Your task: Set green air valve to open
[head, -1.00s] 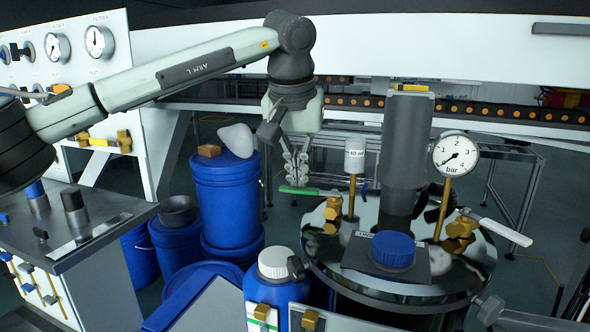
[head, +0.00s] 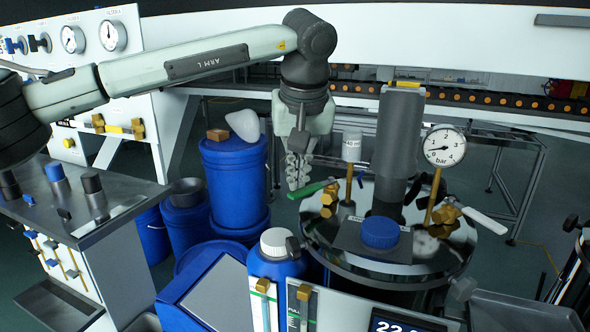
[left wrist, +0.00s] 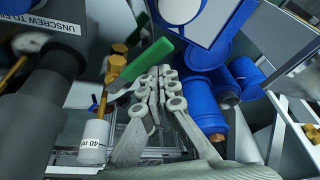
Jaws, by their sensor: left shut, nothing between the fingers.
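The green air valve handle (head: 314,188) sits on a brass valve body (head: 330,193) on the shiny drum lid. It points left and slightly toward the front. My left gripper (head: 294,184) hangs down at the handle's outer end, on its far side. The gripper is shut and empty, with its fingertips close to or against the handle. In the left wrist view, the green handle (left wrist: 140,69) lies right beside the fingertips (left wrist: 160,76). I cannot tell for certain whether they touch. My right gripper is not in view.
A pressure gauge (head: 443,147) and a white lever (head: 484,220) stand on the drum lid (head: 400,272), near a grey column (head: 399,140). A white cylinder (head: 351,146) stands behind the valve. Blue drums (head: 236,185) are at left, and a white-capped blue bottle (head: 274,262) is in front.

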